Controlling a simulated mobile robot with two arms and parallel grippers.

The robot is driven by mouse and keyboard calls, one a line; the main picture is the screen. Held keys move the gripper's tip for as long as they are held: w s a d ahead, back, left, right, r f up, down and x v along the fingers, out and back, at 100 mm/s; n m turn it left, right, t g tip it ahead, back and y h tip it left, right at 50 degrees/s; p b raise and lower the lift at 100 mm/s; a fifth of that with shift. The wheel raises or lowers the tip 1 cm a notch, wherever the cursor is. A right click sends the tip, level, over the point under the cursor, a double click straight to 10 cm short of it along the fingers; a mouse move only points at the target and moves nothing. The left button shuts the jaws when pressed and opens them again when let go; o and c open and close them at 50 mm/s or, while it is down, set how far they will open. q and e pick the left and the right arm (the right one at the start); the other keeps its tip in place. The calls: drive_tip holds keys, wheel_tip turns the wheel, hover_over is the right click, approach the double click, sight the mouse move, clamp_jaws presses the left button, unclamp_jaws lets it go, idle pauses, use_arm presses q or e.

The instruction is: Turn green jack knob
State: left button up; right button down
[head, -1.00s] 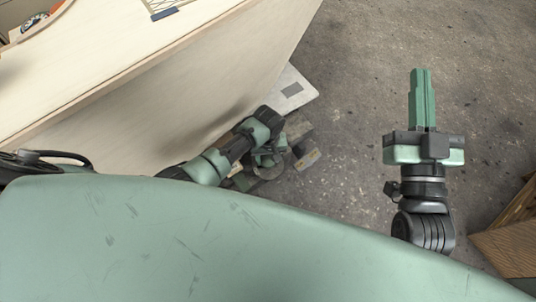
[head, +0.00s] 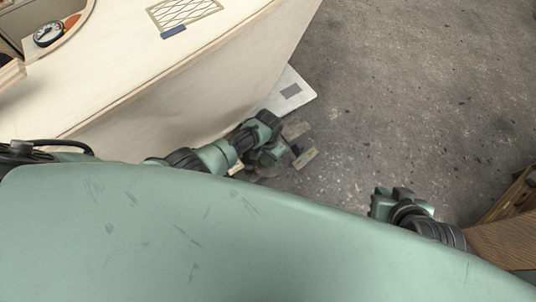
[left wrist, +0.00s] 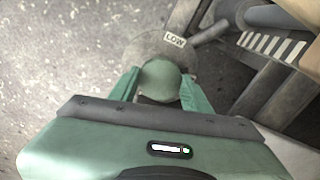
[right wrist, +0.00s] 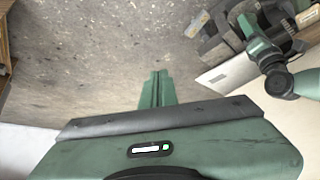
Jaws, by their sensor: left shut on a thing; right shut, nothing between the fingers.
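The green jack knob (left wrist: 160,80) is a rounded green cap, seen from above in the left wrist view, next to a plate marked LOW (left wrist: 174,40). My left gripper (left wrist: 160,88) has one green finger on each side of the knob and is shut on it. In the head view my left gripper (head: 268,152) is low beside the plywood hull; I cannot make out the knob there. My right gripper (right wrist: 157,88) is shut and empty, pointing over bare floor. In the head view the right wrist is partly hidden behind my green body.
The pale plywood hull (head: 190,75) fills the upper left of the head view. A white plate (head: 292,92) lies on the floor by it. A wooden crate (head: 508,235) stands at the right edge. The concrete floor (head: 410,80) between is clear.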

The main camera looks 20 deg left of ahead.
sight(268, 158)
use_arm(q)
drive_tip(key=m, duration=0.2)
drive_tip(key=shift+s+m, duration=0.1)
drive_tip(key=shift+m, duration=0.2)
drive_tip(key=shift+m+p, duration=0.3)
drive_tip(key=shift+m, duration=1.1)
use_arm(e)
drive_tip(key=shift+s+d+f+g+h, duration=0.1)
drive_tip(key=shift+s+d+f+g, duration=0.25)
drive_tip(key=shift+s, duration=0.4)
drive_tip(key=shift+s+d+f+g+h, duration=0.1)
drive_tip(key=shift+s+g, duration=0.35)
drive_tip(key=shift+s, duration=0.25)
drive_tip(key=shift+s+d+f+g+h, duration=0.1)
drive_tip(key=shift+s+d+f+g, duration=0.25)
drive_tip(key=shift+s, duration=0.4)
drive_tip(key=shift+a, duration=0.1)
use_arm(q)
drive_tip(key=o, duration=1.1)
drive_tip(key=shift+r, duration=0.1)
use_arm(e)
drive_tip(key=shift+r, duration=0.15)
